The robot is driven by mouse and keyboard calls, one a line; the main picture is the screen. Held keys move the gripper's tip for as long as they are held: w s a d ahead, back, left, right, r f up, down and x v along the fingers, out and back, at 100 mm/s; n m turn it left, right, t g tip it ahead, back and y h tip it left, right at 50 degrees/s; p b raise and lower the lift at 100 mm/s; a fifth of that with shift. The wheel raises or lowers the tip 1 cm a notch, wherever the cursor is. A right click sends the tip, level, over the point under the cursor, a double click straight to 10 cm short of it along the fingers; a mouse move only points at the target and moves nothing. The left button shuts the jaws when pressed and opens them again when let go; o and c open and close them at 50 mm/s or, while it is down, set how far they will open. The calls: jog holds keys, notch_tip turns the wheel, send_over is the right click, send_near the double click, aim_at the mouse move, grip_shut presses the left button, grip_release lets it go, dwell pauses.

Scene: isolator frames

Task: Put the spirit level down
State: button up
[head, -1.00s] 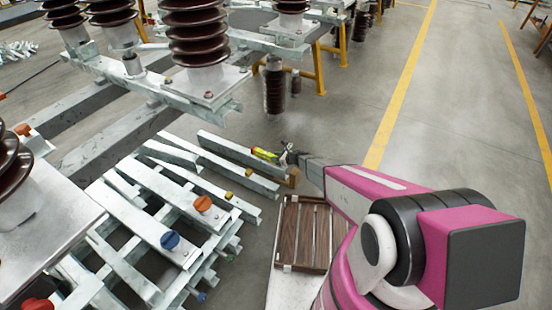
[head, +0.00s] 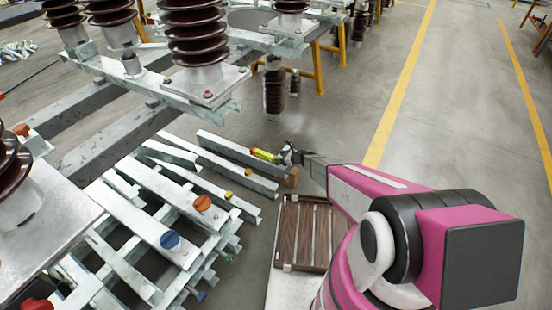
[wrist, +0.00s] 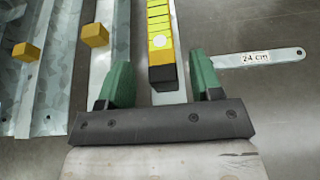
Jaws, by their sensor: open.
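The spirit level (head: 264,155) is yellow with a dark end. It lies along a grey metal beam (head: 220,143) in the head view. In the wrist view the spirit level (wrist: 160,35) points its black end toward my gripper. My gripper (wrist: 161,76) is open, with its green fingers apart on either side of that end and a visible gap to each. In the head view my gripper (head: 290,156) is just right of the level, at the beam's end. The level's far end is cut off in the wrist view.
A flat strip marked 24 cm (wrist: 285,54) lies right of the fingers. Small orange blocks (wrist: 95,35) sit on neighbouring beams. A brown slatted crate (head: 289,265) stands below my arm. Brown insulators (head: 200,35) rise on the left. The floor at right is clear.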

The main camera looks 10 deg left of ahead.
jog(key=v, duration=0.8)
jog(key=w+d+r+m+t+h, duration=0.2)
jog(key=d+r+m+t+h, duration=0.1)
jog(key=d+r+m, duration=0.3)
jog(key=w+d+r+m+t+h, duration=0.3)
jog(key=d+r+m, duration=0.1)
jog(key=r+m, duration=0.3)
jog(key=s+d+r+m+h, duration=0.3)
jog(key=d+r+m+h, duration=0.55)
jog(key=m, duration=0.45)
jog(key=s+d+r+m+g, duration=0.4)
jog(key=s+d+r+m, duration=0.25)
jog(key=s+m, duration=0.45)
jog(key=s+r+m+g+y, duration=0.1)
jog(key=s+r+m+g, duration=0.2)
jog(key=s+m, duration=0.3)
jog(key=s+a+r+m+g+y, duration=0.1)
jog(key=s+r+m+g, duration=0.2)
jog(key=s+m, duration=0.3)
jog(key=s+g, duration=0.1)
jog(key=s, duration=0.2)
jog(key=shift+m, duration=0.3)
